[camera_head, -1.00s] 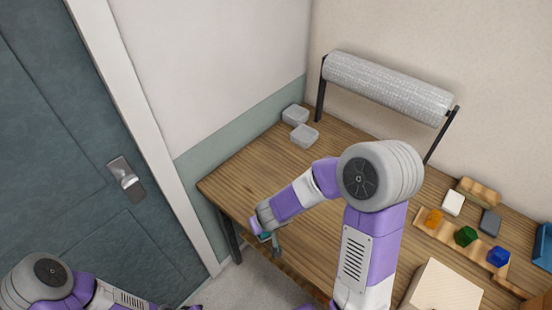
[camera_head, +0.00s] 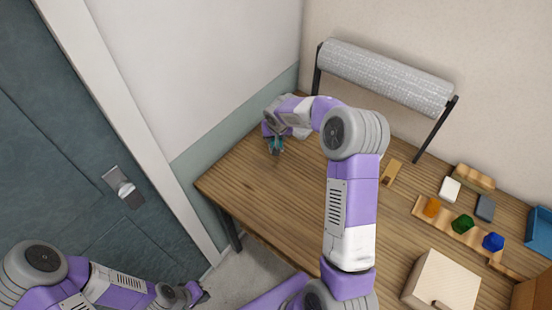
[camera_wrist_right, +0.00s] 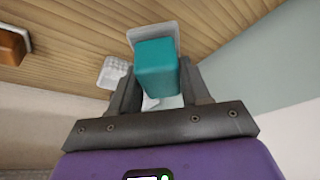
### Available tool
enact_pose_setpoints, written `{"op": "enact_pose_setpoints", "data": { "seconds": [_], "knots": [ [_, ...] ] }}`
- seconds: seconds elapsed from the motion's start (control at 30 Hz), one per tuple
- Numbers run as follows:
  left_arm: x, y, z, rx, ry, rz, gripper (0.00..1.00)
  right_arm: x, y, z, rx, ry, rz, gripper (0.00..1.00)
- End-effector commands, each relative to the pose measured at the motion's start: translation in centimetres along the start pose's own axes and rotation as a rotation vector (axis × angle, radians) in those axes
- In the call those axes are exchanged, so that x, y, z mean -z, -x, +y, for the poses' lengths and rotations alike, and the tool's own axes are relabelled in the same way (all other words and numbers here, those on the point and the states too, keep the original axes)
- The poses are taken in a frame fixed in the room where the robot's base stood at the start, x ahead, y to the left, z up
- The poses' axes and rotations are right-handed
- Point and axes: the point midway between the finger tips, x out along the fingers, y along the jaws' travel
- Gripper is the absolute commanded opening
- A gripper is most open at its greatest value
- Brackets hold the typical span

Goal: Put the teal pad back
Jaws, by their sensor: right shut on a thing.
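The teal pad (camera_wrist_right: 157,66) is between the two fingers of my right gripper (camera_wrist_right: 158,85), which is shut on it. In the head view the teal pad (camera_head: 277,144) shows small under the right gripper (camera_head: 275,138), over the table's back left part. A pale clear box (camera_wrist_right: 150,32) lies just beyond the pad in the wrist view, partly covered by it. I cannot tell whether they touch. A second pale box (camera_wrist_right: 113,72) is beside it. In the head view my arm mostly hides the boxes. My left gripper (camera_head: 197,294) is low at the left, off the table; its jaws are unclear.
The wooden table (camera_head: 245,205) is bare at front left. A bubble-wrap roll (camera_head: 385,78) stands at the back. A wooden rack (camera_head: 460,232) with orange, green and blue pieces, a white block (camera_head: 450,189), a grey block (camera_head: 485,207) and a wooden box (camera_head: 443,282) are at right.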

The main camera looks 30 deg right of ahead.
Motion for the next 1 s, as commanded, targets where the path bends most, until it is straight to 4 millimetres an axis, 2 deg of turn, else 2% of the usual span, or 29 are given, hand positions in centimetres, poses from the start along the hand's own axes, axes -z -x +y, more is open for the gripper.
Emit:
{"op": "enact_pose_setpoints", "data": {
  "seconds": [0.3, 0.47, 0.7, 1.0],
  "knots": [
    [0.0, -0.4, -0.1, 0.000, 0.000, 0.000, 0.00, -1.9, -5.0, 0.1, -0.002, -0.002, -0.004, 0.14],
    [0.0, -0.4, -0.2, 0.000, 0.000, 0.000, 0.00, -2.3, -6.0, 0.2, -0.003, -0.003, -0.001, 0.14],
    [0.0, -0.7, -0.3, 0.000, 0.000, 0.000, 0.00, -3.5, -8.9, 0.1, -0.002, -0.002, -0.002, 0.14],
    [0.0, -0.8, -0.3, 0.000, 0.000, 0.000, 0.00, -3.6, -9.1, 0.1, -0.002, -0.002, 0.000, 0.14]
  ]
}}
